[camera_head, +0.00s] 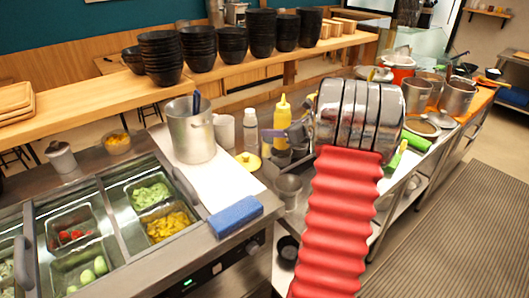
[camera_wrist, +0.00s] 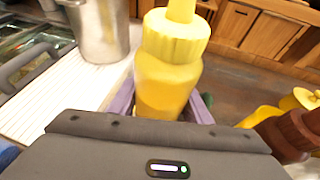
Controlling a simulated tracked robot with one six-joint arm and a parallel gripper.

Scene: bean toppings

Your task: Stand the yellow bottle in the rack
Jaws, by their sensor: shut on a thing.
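The yellow bottle (camera_head: 283,115) is upright in my gripper (camera_head: 276,134), left of my arm's metal wrist in the head view. In the wrist view the yellow bottle (camera_wrist: 168,80) fills the middle, its pale yellow cap and nozzle pointing up. The purple fingers of my gripper (camera_wrist: 165,103) close on both sides of it. The bottle's lower end is hidden by my gripper's body. I cannot make out the rack clearly; small dark and metal containers (camera_head: 281,158) show just below the gripper. Another yellow bottle (camera_wrist: 303,99) and a brown bottle (camera_wrist: 297,132) are at the right of the wrist view.
A metal pot (camera_head: 190,135) stands on the white board (camera_head: 210,181) to the left. A clear bottle (camera_head: 250,132) and a yellow round item (camera_head: 247,162) are near the gripper. A blue sponge (camera_head: 235,216) lies at the counter's front edge.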

